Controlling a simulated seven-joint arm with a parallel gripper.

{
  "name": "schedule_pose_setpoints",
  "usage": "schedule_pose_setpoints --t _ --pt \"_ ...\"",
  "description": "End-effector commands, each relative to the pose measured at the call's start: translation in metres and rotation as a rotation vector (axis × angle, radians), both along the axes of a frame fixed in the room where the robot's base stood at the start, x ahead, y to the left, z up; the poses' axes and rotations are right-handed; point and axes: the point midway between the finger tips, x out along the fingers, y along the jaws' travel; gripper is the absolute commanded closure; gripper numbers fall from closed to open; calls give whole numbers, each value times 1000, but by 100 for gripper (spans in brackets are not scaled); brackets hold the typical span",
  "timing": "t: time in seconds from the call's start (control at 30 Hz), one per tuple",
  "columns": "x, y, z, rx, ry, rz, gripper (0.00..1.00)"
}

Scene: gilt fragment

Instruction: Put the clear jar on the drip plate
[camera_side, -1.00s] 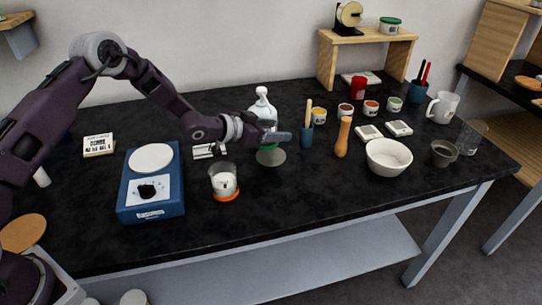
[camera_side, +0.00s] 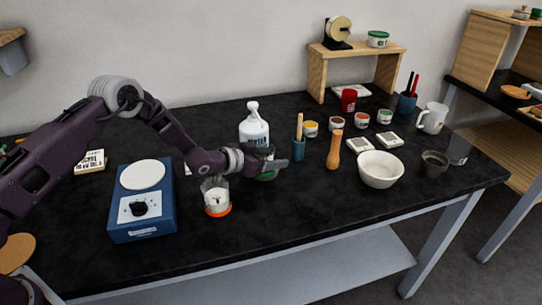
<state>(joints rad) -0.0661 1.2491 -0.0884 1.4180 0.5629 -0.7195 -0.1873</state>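The wrist and fingers hide most of this jar. The grey drip plate lies under the jar and is almost wholly covered, so I cannot tell whether the jar touches it.
A glass with white contents and an orange base (camera_side: 217,196) stands left of my gripper. The blue hotplate (camera_side: 143,208) is farther left. A blue holder (camera_side: 298,149), wooden pestle (camera_side: 334,150) and white bowl (camera_side: 381,170) stand right. The table's front is clear.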

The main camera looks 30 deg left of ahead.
Motion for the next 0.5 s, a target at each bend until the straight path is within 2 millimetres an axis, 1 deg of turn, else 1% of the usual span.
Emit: schedule_pose_setpoints --t 0.27,0.33,0.47,0.5 --pt "0 0 1 0 0 0 34" --pt "0 0 5 0 -1 0 34" --pt "-15 7 10 -1 3 1 34" --pt "-22 9 13 0 3 0 34"
